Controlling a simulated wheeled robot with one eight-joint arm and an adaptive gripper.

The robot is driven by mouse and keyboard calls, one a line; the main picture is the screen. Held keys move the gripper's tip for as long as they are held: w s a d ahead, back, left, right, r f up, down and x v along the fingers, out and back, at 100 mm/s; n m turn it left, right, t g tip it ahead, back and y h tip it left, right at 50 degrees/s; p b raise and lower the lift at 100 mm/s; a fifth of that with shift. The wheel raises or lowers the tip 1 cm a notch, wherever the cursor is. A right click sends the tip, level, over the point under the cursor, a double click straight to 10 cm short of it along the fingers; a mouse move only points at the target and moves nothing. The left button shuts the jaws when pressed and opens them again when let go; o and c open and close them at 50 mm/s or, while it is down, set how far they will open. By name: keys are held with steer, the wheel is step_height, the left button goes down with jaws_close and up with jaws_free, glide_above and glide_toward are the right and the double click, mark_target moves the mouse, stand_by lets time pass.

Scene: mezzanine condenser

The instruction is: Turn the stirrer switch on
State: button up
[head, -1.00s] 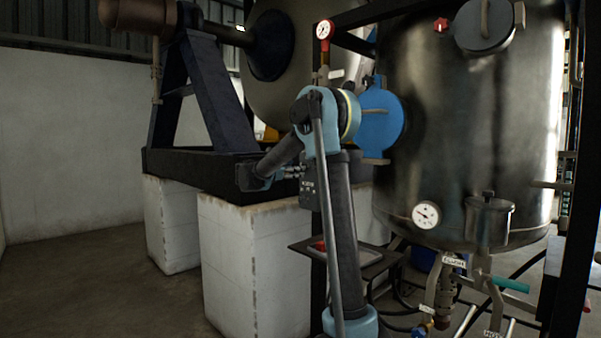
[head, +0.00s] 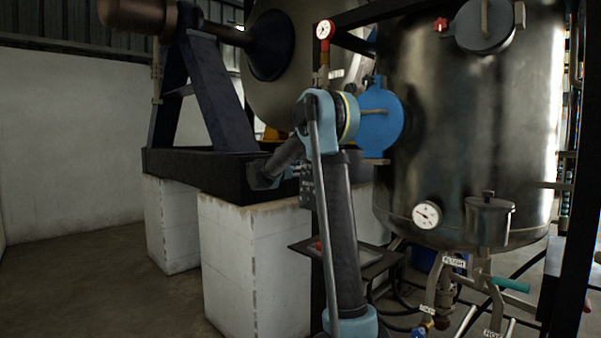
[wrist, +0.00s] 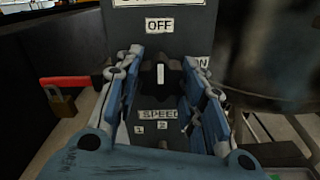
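The stirrer switch (wrist: 160,74) is a black rotary knob on a dark grey panel in the wrist view. Its white mark stands upright, toward the OFF label (wrist: 159,25) above it. A label at the right, partly hidden by a finger, shows only its last letter, N. My gripper (wrist: 163,70) is open, with one blue-grey finger on each side of the knob. I cannot tell whether either finger touches it. In the head view the control box (head: 306,190) shows behind my arm, and the fingers are hardly visible there.
A SPEED label (wrist: 159,115) with small number labels sits below the knob. A red bar and a brass padlock (wrist: 62,102) are at the left. In the head view a large dark tank (head: 465,130) stands right of my arm, and a blue flange (head: 381,118) is close to it.

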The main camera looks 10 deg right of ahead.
steer(key=shift+m, duration=0.4)
steer(key=m, duration=0.8)
steer(key=shift+m, duration=0.3)
steer(key=shift+o, duration=0.2)
steer(key=m, duration=0.4)
steer(key=shift+r+m, duration=0.1)
steer(key=shift+m, duration=2.1)
steer(key=shift+c, duration=0.2)
steer(key=o, duration=1.1)
